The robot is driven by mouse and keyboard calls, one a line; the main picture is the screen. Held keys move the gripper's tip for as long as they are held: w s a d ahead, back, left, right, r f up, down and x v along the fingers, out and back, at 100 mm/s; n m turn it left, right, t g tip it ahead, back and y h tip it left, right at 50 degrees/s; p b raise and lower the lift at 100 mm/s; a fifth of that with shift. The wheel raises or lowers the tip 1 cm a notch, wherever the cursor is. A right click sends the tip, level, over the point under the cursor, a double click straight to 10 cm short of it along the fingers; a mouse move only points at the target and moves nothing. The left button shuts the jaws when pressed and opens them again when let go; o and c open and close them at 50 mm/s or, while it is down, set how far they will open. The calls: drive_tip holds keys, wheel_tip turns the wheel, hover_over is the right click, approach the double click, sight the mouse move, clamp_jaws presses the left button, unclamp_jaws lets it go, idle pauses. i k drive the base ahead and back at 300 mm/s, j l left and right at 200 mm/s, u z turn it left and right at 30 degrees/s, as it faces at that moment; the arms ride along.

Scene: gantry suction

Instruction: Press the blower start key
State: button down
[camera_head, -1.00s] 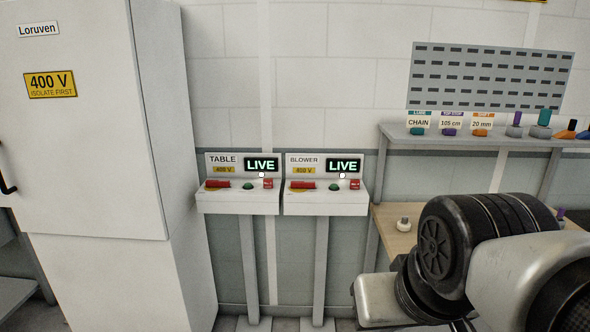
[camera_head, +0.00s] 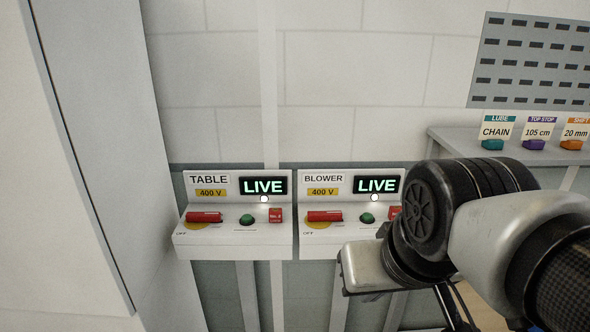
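The blower console (camera_head: 322,243) is a white sloped box on a post, labelled BLOWER, with a yellow 400 V tag. Its display (camera_head: 377,185) reads LIVE in green, with a lit white lamp below it. A green round key (camera_head: 367,218) sits on its top, right of a red handle (camera_head: 324,216) on a yellow disc. A red tag or block (camera_head: 394,212) at its right end is partly hidden by my arm. My arm is in front of the console's right side. My gripper's fingers cannot be made out.
A matching TABLE console (camera_head: 230,240) stands just left, also reading LIVE, with its own green key (camera_head: 246,220). A tall pale cabinet (camera_head: 100,120) fills the left. A shelf (camera_head: 450,140) with labelled coloured pieces is at the right, below a slotted panel (camera_head: 535,60).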

sight(367, 216)
drive_tip(key=i+j, duration=0.15)
drive_tip(key=i, duration=0.35)
drive_tip(key=i+j, duration=0.15)
drive_tip(key=i, duration=0.3)
